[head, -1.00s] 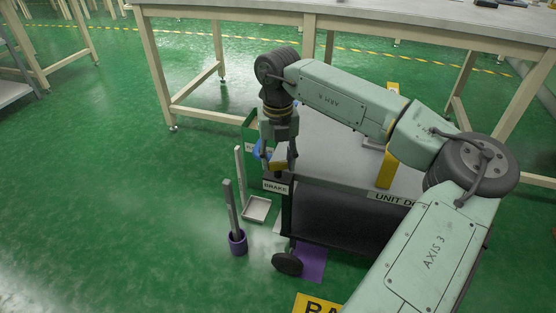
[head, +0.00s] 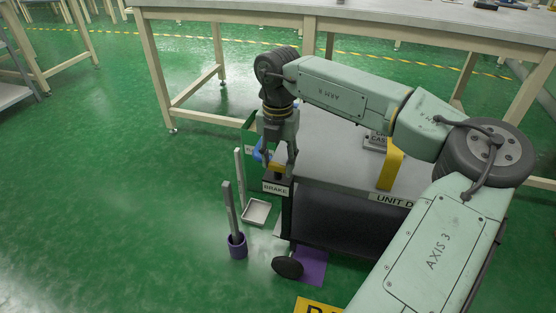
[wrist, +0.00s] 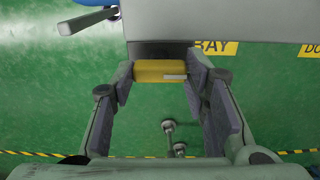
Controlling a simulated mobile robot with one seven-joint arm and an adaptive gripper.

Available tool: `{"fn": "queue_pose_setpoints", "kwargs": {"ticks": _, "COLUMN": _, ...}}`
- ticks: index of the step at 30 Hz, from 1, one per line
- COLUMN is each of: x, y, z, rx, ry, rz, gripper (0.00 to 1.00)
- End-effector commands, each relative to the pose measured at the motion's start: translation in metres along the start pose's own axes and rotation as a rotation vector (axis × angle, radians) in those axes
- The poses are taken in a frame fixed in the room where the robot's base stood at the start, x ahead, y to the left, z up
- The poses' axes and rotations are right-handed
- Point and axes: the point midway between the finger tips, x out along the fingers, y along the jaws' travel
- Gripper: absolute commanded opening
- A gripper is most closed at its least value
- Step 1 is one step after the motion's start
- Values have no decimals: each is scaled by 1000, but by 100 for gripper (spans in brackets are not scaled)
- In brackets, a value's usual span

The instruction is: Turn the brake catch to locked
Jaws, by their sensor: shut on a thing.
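The brake catch is a yellow bar (wrist: 160,70) at the edge of the grey cart (head: 325,160), above a sign reading BRAKE (head: 275,188). My gripper (head: 279,162) points down over this corner of the cart. In the wrist view its two pads sit at the left and right ends of the yellow bar, and it is shut on the bar. A small pale strip shows on the bar's right part. The catch's mount and any lock marking are hidden or too small to read.
A yellow strap or post (head: 391,168) and a grey labelled block (head: 376,140) are on the cart. A purple cup (head: 238,246) with an upright bar and a pale tray (head: 256,212) stand on the floor at left. A workbench (head: 350,18) is behind.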

Motion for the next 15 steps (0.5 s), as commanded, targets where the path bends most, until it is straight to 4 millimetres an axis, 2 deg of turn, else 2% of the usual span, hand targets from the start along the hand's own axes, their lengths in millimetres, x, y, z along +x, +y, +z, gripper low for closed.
{"fn": "queue_pose_setpoints", "kwargs": {"ticks": 9, "x": 0, "y": 0, "z": 0, "rx": 3, "ry": 0, "rz": 1, "gripper": 14}}
{"fn": "queue_pose_setpoints", "kwargs": {"ticks": 10, "x": 0, "y": 0, "z": 0, "rx": 3, "ry": 0, "rz": 1, "gripper": 43}}
{"fn": "queue_pose_setpoints", "kwargs": {"ticks": 15, "x": 0, "y": 0, "z": 0, "rx": 2, "ry": 0, "rz": 1, "gripper": 55}}
